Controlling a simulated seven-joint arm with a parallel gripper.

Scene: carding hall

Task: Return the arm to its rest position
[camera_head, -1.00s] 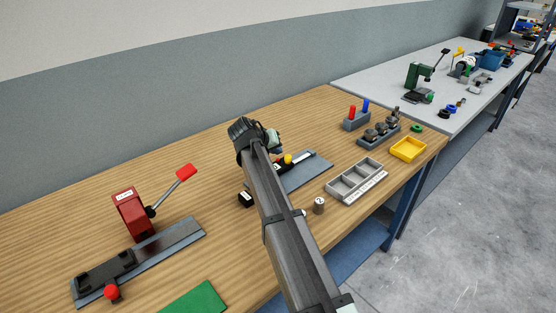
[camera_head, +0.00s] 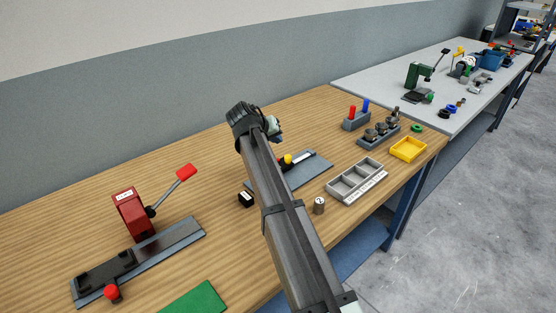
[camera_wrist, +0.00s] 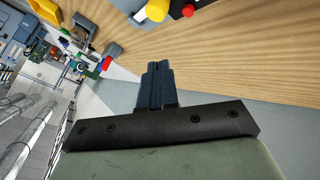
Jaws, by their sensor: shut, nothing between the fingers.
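My arm reaches up from the lower right over the wooden bench (camera_head: 80,218) in the head view, with its wrist end high near the back of the bench. In the wrist view my gripper (camera_wrist: 158,68) shows its two dark fingers pressed together, with nothing between them. The fingers are clear of everything, above the bench. In the head view the fingers are hidden behind the wrist.
A red lever press (camera_head: 130,213) stands on a grey base at left. A dark plate (camera_head: 308,170) with a yellow knob lies behind my arm. A grey compartment tray (camera_head: 356,180), a small cylinder (camera_head: 319,206), a black block (camera_head: 246,199) and a yellow tray (camera_head: 408,149) sit nearby.

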